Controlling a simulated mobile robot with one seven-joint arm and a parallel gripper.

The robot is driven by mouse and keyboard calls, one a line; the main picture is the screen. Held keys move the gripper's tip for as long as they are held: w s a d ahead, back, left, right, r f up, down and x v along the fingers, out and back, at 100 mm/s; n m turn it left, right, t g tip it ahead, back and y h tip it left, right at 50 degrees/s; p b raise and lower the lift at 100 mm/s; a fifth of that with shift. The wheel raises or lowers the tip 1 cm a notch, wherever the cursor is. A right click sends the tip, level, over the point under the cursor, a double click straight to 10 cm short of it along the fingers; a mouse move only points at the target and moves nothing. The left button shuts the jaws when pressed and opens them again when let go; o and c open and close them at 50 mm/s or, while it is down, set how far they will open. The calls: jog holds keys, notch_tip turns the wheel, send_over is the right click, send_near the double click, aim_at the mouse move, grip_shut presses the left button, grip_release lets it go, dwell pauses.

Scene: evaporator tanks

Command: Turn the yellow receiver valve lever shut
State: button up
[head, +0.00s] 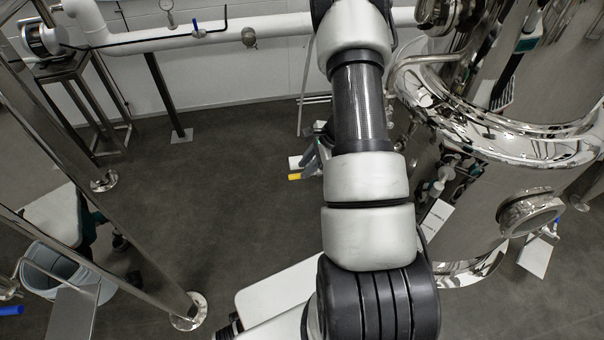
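A small yellow lever (301,177) shows just left of my arm near the middle of the head view. It looks like a short bar lying roughly level, pointing left. A small white plate and grey metal parts sit right above it. The rest of its valve is hidden behind my arm, so I cannot tell how far it is turned. My arm rises from the bottom through the middle and leaves the top edge. I cannot make out my gripper in this view.
A shiny steel tank (470,190) with a flanged port (530,213) stands close on the right. A steel frame leg (130,275) and a white bucket (62,273) are at left. A white pipe (180,38) runs along the back wall. The grey floor (215,190) left of centre is clear.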

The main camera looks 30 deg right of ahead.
aim_at(299, 174)
jog(key=shift+x, duration=1.65)
grip_shut()
